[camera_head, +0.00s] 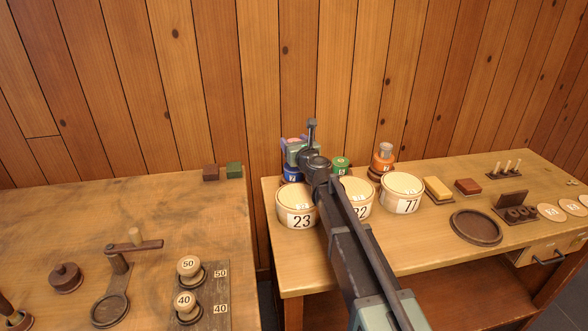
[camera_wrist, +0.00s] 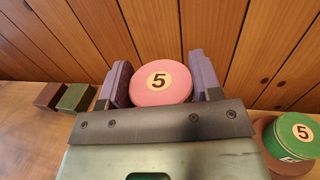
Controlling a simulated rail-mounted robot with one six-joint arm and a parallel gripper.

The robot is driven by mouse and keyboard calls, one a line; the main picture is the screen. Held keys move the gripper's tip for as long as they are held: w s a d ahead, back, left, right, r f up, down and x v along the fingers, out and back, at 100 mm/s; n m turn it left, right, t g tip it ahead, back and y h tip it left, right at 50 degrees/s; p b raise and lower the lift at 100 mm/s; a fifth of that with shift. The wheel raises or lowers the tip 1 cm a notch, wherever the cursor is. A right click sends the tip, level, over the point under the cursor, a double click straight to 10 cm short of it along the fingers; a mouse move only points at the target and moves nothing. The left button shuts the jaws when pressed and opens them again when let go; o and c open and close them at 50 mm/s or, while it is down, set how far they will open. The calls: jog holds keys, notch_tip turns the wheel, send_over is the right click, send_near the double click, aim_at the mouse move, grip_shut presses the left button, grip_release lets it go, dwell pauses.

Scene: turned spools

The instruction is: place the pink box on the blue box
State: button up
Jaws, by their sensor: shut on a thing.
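The pink box (camera_wrist: 160,84) is a round tin with a cream label reading 5. It sits between the two purple fingers of my gripper (camera_wrist: 161,78), which is shut on it. In the head view my gripper (camera_head: 294,146) is at the back left of the right table, mostly covering the pink box. The blue box (camera_head: 291,174) stands right below the gripper, partly hidden behind the drum marked 23. I cannot tell whether the pink box touches the blue box. The blue box does not show in the wrist view.
A green tin (camera_head: 340,164) and an orange stack (camera_head: 383,159) stand to the right of the blue box. Cream drums marked 23 (camera_head: 297,207), 22 (camera_head: 356,197) and 77 (camera_head: 402,193) stand in front. Brown (camera_head: 210,173) and green (camera_head: 234,170) blocks sit on the left table.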

notch_tip(320, 180, down, 4)
jog(key=b, duration=0.4)
jog(key=shift+f+b, duration=0.2)
jog(key=shift+b, duration=0.1)
jog(key=shift+r, duration=0.25)
jog(key=shift+f, duration=0.15)
jog(key=o, duration=0.9)
jog(key=shift+r+p, duration=0.3)
jog(key=shift+p, duration=0.1)
jog(key=v, duration=1.2)
jog(key=shift+f, duration=0.15)
